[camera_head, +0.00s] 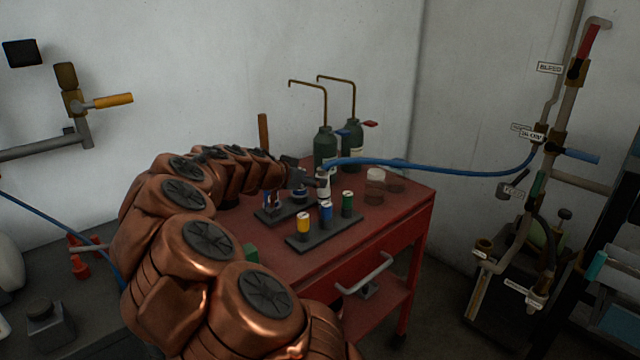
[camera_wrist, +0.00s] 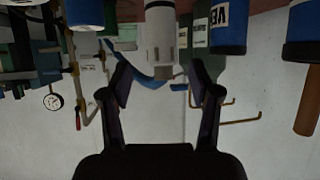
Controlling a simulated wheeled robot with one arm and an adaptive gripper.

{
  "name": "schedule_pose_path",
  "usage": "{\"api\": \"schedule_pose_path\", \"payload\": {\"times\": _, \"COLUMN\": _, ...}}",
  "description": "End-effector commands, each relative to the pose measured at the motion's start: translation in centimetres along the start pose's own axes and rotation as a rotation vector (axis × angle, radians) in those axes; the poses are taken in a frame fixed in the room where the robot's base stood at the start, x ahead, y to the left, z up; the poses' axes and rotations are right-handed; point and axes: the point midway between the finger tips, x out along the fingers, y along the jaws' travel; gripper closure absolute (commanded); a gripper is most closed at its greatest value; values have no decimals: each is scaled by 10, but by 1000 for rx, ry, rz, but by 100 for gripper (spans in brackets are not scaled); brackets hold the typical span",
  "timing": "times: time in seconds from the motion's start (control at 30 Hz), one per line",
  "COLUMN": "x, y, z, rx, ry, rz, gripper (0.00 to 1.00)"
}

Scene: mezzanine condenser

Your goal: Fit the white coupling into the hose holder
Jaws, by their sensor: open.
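The white coupling (camera_head: 323,187) stands near the middle of the red cart, at the end of a blue hose (camera_head: 430,168) that runs right to the pipework. My gripper (camera_head: 311,181) is beside it, on its left. In the wrist view, which is upside down, the white coupling (camera_wrist: 160,35) appears ahead of the open fingers (camera_wrist: 158,82), roughly centred between them. No grip on it shows. I cannot tell for sure which part is the hose holder.
The red cart top (camera_head: 385,212) holds dark racks with coloured cylinders, including a yellow one (camera_head: 303,224), a blue one (camera_head: 326,212) and a green one (camera_head: 347,204). Two dark green bottles (camera_head: 325,147) with brass tubes stand behind.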

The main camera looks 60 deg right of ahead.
Motion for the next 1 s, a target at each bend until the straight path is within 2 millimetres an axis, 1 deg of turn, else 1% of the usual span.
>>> {"api": "schedule_pose_path", "payload": {"times": 0.03, "x": -10, "y": -1, "z": 0, "rx": 2, "ry": 3, "rz": -3, "gripper": 38}}
{"api": "schedule_pose_path", "payload": {"times": 0.1, "x": -21, "y": 0, "z": 0, "rx": 1, "ry": 2, "rz": -1, "gripper": 38}}
{"api": "schedule_pose_path", "payload": {"times": 0.2, "x": -34, "y": -1, "z": 1, "rx": 0, "ry": 1, "rz": -1, "gripper": 38}}
{"api": "schedule_pose_path", "payload": {"times": 0.3, "x": -41, "y": -1, "z": 0, "rx": 0, "ry": 1, "rz": -1, "gripper": 38}}
{"api": "schedule_pose_path", "payload": {"times": 0.43, "x": -47, "y": 0, "z": 0, "rx": 0, "ry": 0, "rz": 0, "gripper": 38}}
{"api": "schedule_pose_path", "payload": {"times": 0.63, "x": -48, "y": 0, "z": 0, "rx": -1, "ry": -1, "rz": 1, "gripper": 38}}
{"api": "schedule_pose_path", "payload": {"times": 0.7, "x": -52, "y": 2, "z": 1, "rx": -8, "ry": -8, "rz": 1, "gripper": 38}}
{"api": "schedule_pose_path", "payload": {"times": 0.77, "x": -59, "y": 8, "z": 2, "rx": -20, "ry": -24, "rz": 4, "gripper": 38}}
{"api": "schedule_pose_path", "payload": {"times": 0.87, "x": -79, "y": 24, "z": 11, "rx": -69, "ry": -80, "rz": 8, "gripper": 38}}
{"api": "schedule_pose_path", "payload": {"times": 0.97, "x": -106, "y": 43, "z": 30, "rx": -149, "ry": -169, "rz": -6, "gripper": 38}}
{"api": "schedule_pose_path", "payload": {"times": 1.0, "x": -118, "y": 53, "z": 40, "rx": -190, "ry": -210, "rz": -12, "gripper": 38}}
